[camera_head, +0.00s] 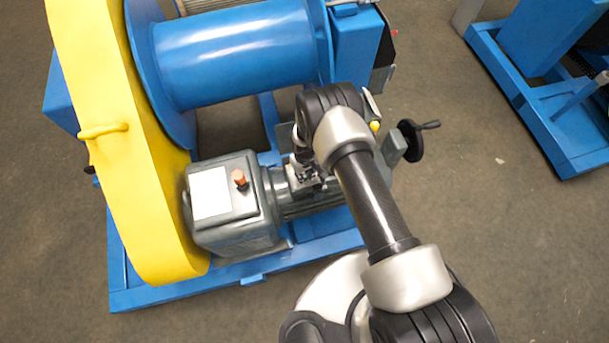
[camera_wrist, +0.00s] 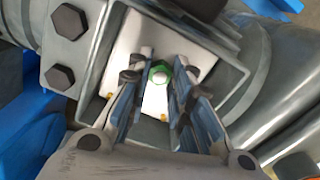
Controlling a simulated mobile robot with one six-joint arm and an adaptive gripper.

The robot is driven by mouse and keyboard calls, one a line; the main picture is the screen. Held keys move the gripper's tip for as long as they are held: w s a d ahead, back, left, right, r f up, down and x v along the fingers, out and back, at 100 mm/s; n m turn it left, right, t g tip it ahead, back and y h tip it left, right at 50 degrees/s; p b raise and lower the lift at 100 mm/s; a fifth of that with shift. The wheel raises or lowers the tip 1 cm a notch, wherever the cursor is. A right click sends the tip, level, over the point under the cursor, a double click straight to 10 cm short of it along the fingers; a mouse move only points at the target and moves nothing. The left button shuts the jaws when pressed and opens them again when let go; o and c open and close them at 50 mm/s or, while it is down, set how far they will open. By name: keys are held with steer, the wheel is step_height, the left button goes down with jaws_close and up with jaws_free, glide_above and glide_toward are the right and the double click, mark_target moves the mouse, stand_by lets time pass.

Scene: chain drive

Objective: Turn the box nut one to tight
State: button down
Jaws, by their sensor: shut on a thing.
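The box nut (camera_wrist: 160,74) is a small green nut around a pale stud end, in the open box (camera_wrist: 217,97) on the motor. My gripper (camera_wrist: 160,80) reaches into this box, with one fingertip on each side of the nut, and is shut on it. In the head view my gripper (camera_head: 306,174) points down at the box on top of the grey motor (camera_head: 315,203). The nut is hidden there by my arm. Whether the nut is tight cannot be seen.
Dark hex bolts (camera_wrist: 61,77) sit on the flange close left of the box. A grey gearbox (camera_head: 235,225) with an orange-topped plug, a yellow guard (camera_head: 125,150) and a blue drum (camera_head: 240,55) stand around the motor. A black handwheel (camera_head: 411,140) is at the right.

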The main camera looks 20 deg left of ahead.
steer(key=m+b, duration=0.2)
steer(key=m, duration=0.2)
steer(key=shift+m+b, duration=0.3)
steer(key=m+b, duration=0.1)
steer(key=m, duration=0.2)
steer(key=shift+m+b, duration=0.3)
steer(key=shift+b, duration=0.05)
steer(key=m+b, duration=0.1)
steer(key=m, duration=0.2)
steer(key=shift+m, duration=0.3)
steer(key=m, duration=0.3)
steer(key=shift+m, duration=0.3)
steer(key=m, duration=0.3)
steer(key=shift+a+m, duration=0.1)
steer(key=shift+m, duration=0.3)
steer(key=m, duration=0.4)
steer(key=shift+w, duration=0.1)
steer(key=m, duration=0.4)
steer(key=shift+r, duration=0.1)
steer(key=shift+m, duration=1.9)
